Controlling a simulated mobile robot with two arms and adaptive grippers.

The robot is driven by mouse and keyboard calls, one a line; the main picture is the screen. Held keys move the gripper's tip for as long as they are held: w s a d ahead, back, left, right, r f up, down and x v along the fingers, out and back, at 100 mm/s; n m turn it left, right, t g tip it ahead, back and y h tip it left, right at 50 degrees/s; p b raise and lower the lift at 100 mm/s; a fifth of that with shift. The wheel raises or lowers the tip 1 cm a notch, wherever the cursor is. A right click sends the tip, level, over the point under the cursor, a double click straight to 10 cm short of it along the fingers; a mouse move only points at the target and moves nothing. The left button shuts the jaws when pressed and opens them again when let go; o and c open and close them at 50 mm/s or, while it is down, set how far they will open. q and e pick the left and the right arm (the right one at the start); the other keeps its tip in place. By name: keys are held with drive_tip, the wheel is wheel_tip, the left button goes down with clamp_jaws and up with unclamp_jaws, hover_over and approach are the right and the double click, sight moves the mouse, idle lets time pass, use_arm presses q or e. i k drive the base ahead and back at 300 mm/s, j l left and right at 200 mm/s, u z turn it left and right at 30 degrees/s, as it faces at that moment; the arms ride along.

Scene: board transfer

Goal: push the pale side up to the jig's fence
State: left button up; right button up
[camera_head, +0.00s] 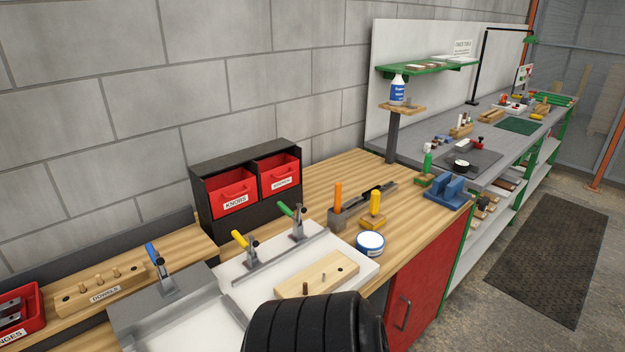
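The pale side (335,271) is a light wooden board with small dark holes, lying flat on the white jig base (362,288). The jig's fence (278,260) is a low grey strip along the back of the base. A strip of white base shows between board and fence, so they are apart. A yellow-handled clamp (247,247) and a green-handled clamp (297,223) stand at the fence, handles raised. A black ribbed part of mine fills the bottom centre and hides the board's near end. Neither gripper can be made out.
A blue-handled clamp (160,269) stands on a grey plate to the left. A dowel block (100,289) lies beyond it. A round blue-and-white tin (370,243) stands right of the jig. Red bins (237,189) in a black rack stand behind.

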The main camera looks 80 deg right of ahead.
sight(329, 272)
drive_tip(key=z, duration=2.7)
